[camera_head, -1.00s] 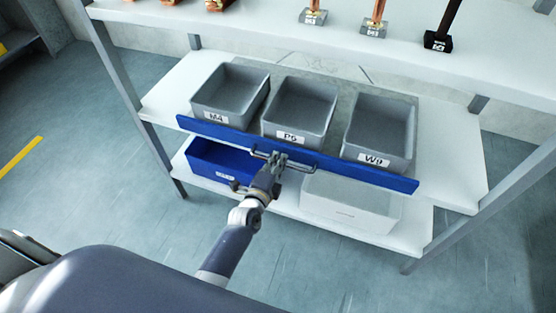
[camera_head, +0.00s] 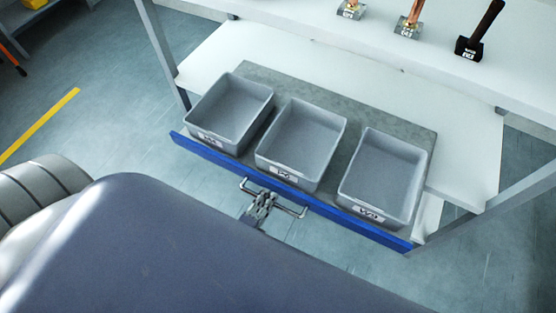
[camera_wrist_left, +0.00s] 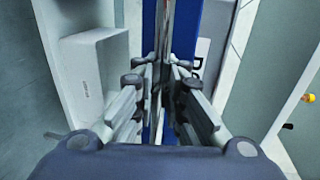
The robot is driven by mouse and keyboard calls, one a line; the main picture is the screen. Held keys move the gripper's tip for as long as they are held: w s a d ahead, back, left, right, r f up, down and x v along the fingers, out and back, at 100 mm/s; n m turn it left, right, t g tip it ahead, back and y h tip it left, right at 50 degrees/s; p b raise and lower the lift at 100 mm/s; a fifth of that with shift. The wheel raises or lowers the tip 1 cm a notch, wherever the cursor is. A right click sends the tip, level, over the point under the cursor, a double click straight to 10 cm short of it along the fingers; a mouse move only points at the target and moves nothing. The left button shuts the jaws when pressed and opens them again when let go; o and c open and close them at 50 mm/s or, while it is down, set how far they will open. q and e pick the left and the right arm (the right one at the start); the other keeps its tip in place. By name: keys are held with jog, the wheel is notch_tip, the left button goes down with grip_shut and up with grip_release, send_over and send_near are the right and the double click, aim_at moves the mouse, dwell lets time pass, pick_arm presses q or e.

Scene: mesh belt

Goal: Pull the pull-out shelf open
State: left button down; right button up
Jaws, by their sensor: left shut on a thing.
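The pull-out shelf is a grey board (camera_head: 404,124) with a long blue front (camera_head: 338,214). It stands well out past the white rack shelf, carrying three grey bins. A metal bar handle (camera_head: 291,209) sits on the blue front. My left gripper (camera_head: 263,199) is shut on this handle near its middle. My arm hides part of the floor below. My right gripper is not in view.
The white rack shelf (camera_head: 265,50) lies behind the pull-out, between grey posts (camera_head: 160,48). Small stands with rods (camera_head: 407,25) are on the upper shelf. Floor (camera_head: 105,125) at left is clear.

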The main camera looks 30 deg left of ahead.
pick_arm(q)
jog(key=shift+f+p+v, duration=0.15)
jog(key=shift+f+v, duration=0.1)
jog(key=shift+v, duration=0.95)
jog(key=shift+f+p+v, duration=0.15)
jog(key=shift+f+v, duration=0.1)
jog(key=shift+v, duration=0.95)
jog(key=shift+s+r, duration=0.1)
jog(key=c, duration=1.7)
grip_release()
jog(key=v, duration=1.2)
